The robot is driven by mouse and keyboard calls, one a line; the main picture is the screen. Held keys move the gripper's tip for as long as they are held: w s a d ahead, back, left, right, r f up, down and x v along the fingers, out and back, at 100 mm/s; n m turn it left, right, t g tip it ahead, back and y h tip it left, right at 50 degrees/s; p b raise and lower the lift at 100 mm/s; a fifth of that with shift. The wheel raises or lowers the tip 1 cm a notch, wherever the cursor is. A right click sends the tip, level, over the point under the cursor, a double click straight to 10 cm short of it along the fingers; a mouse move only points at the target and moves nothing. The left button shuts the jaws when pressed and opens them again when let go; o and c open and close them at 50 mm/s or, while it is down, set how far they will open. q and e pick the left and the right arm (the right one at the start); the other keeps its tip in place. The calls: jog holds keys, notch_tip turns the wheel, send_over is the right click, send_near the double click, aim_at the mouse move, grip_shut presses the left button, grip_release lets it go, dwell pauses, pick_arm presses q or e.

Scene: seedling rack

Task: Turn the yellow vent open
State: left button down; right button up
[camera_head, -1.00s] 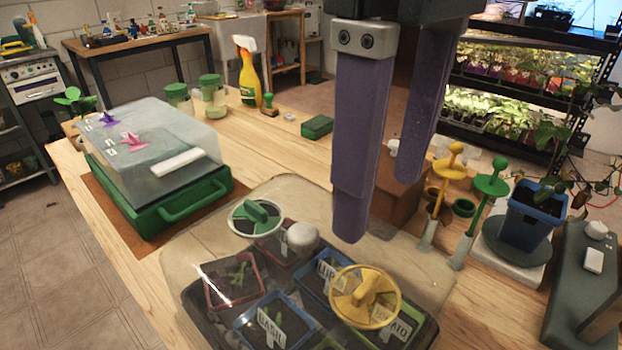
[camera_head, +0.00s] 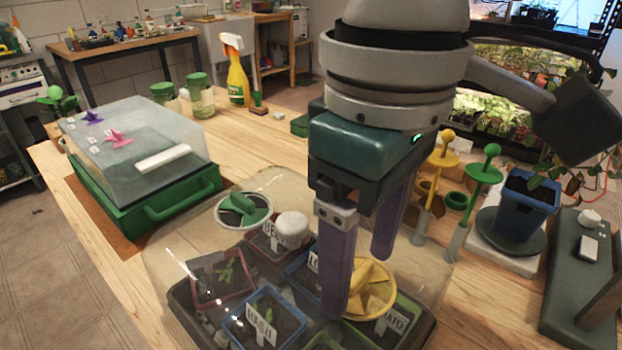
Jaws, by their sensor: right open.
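The yellow vent (camera_head: 374,296) is a round dial with a raised ridge on the clear lid (camera_head: 182,240) of the near propagator, at its right side. My right gripper (camera_head: 360,285) points down over it, open, with purple fingers. One finger is in front of the vent's left edge and hides part of it. The other finger is behind and to the right. I cannot tell whether the fingers touch the vent. A green vent (camera_head: 243,209) sits on the same lid at the back left. My left gripper is not in view.
Labelled seedling pots stand under the lid, with a white knob (camera_head: 291,227) on top. A green-based propagator (camera_head: 190,200) stands at the left. Yellow and green dibbers (camera_head: 482,176) and a blue pot (camera_head: 524,205) stand at the right.

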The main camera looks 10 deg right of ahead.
jog(key=shift+c, duration=0.4)
grip_shut()
